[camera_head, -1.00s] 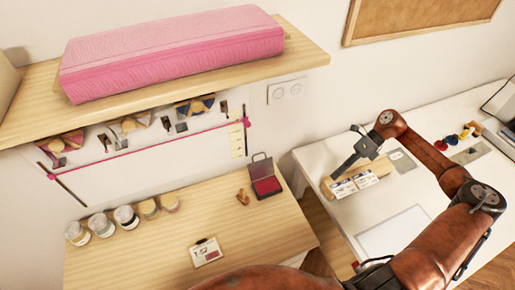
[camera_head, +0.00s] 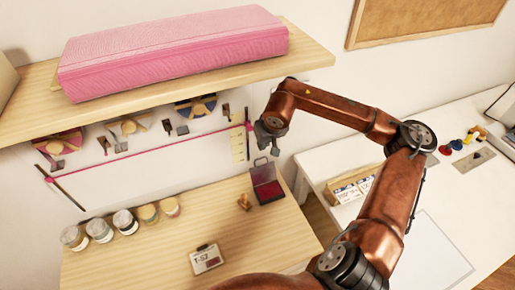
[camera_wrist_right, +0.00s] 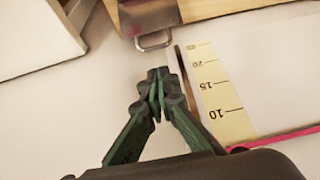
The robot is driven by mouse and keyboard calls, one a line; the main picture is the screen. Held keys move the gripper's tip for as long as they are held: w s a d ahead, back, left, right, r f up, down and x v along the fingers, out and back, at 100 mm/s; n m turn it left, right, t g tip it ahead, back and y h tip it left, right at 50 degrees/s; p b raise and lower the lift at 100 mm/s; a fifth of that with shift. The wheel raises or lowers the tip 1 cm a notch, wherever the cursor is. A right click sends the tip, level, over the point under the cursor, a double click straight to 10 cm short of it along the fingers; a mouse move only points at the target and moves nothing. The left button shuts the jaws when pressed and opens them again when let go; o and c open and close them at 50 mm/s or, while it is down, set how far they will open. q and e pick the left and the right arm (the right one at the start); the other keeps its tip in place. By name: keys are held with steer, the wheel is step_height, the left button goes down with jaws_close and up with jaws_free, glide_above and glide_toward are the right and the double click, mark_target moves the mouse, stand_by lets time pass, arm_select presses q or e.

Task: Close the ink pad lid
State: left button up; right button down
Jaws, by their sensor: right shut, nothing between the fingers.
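The ink pad (camera_head: 269,191) is a small dark case with a red pad, at the back right corner of the wooden table. Its lid (camera_head: 262,171) stands open and upright at the back edge. My right gripper (camera_head: 270,147) is above the ink pad, near the wall, apart from the lid as far as the head view shows. Its fingers are shut and empty, seen closely in the right wrist view (camera_wrist_right: 158,78). My left gripper is not in view.
A wooden stamp (camera_head: 244,202) stands left of the ink pad. A card marked T-52 (camera_head: 206,259) lies in front, and several jars (camera_head: 123,221) stand at left. A shelf (camera_head: 312,59) with pink fabric (camera_head: 170,50) hangs above. A yellow measuring strip (camera_wrist_right: 213,85) is on the wall.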

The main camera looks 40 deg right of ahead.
glide_above(263, 170)
steer(key=w, duration=0.4)
step_height(263, 170, down, 8)
steer(key=shift+s+d, duration=0.2)
steer(key=shift+d, duration=0.2)
